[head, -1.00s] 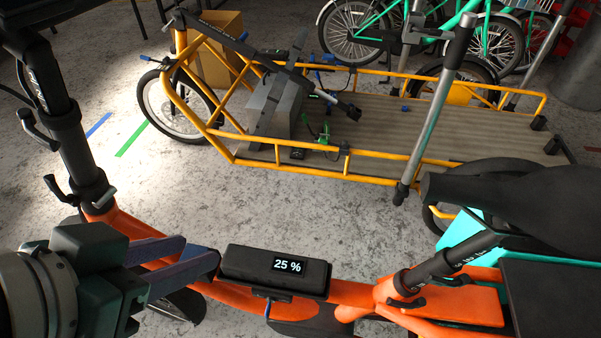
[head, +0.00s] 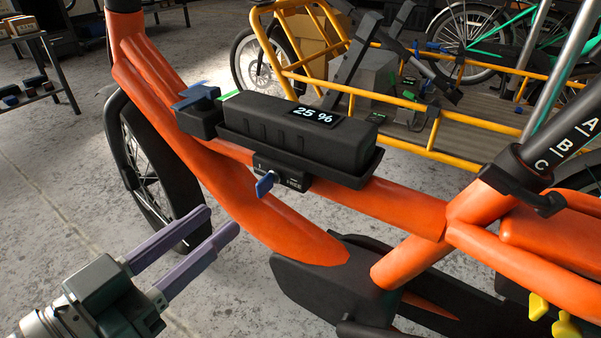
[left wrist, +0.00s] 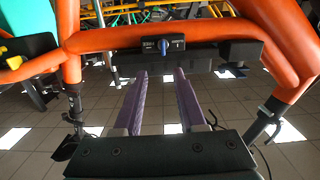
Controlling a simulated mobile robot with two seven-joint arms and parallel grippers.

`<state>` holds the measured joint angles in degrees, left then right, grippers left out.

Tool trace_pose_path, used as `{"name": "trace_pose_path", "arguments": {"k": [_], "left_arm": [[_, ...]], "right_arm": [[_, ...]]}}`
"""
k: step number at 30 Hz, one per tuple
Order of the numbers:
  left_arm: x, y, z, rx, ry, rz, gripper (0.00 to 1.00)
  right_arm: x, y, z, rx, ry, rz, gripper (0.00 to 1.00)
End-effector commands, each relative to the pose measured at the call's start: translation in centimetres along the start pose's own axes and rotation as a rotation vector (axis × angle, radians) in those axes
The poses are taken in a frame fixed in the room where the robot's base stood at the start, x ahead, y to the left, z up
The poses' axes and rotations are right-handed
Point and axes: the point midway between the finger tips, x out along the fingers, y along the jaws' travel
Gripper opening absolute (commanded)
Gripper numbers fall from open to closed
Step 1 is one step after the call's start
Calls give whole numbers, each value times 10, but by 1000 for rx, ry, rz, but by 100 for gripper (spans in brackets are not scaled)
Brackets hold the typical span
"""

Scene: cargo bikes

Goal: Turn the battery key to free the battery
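The black battery (head: 290,130) with a "25 %" display sits on the orange bike's frame tube. Below it is a black lock housing (head: 290,175) with the blue battery key (head: 265,185) in it. In the left wrist view the key (left wrist: 164,46) shows at the lock, beyond my fingers. My left gripper (head: 222,225) is open and empty, with its two purple fingers apart. It is in front of the bike, lower left of the key and not touching it. The left gripper also shows in the left wrist view (left wrist: 157,75). My right gripper is out of view.
The orange bike frame (head: 270,225) crosses the view, with a dark motor housing (head: 330,285) at its bottom. A blue lever on a black block (head: 198,105) is left of the battery. A yellow cargo bike (head: 405,103) stands behind. The floor at lower left is clear.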

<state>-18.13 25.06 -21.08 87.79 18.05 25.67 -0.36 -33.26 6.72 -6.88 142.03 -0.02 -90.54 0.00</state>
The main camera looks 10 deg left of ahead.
Motion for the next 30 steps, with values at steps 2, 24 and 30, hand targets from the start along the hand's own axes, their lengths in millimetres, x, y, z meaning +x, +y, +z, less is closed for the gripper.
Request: {"name": "trace_pose_path", "arguments": {"k": [2,24,30], "left_arm": [[0,-4,15,5,24,-2,40],[95,-5,10,4,41,-4,40],[98,-5,8,4,39,-4,40]], "right_arm": [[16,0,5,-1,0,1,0],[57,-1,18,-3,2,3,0],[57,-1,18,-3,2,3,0]]}}
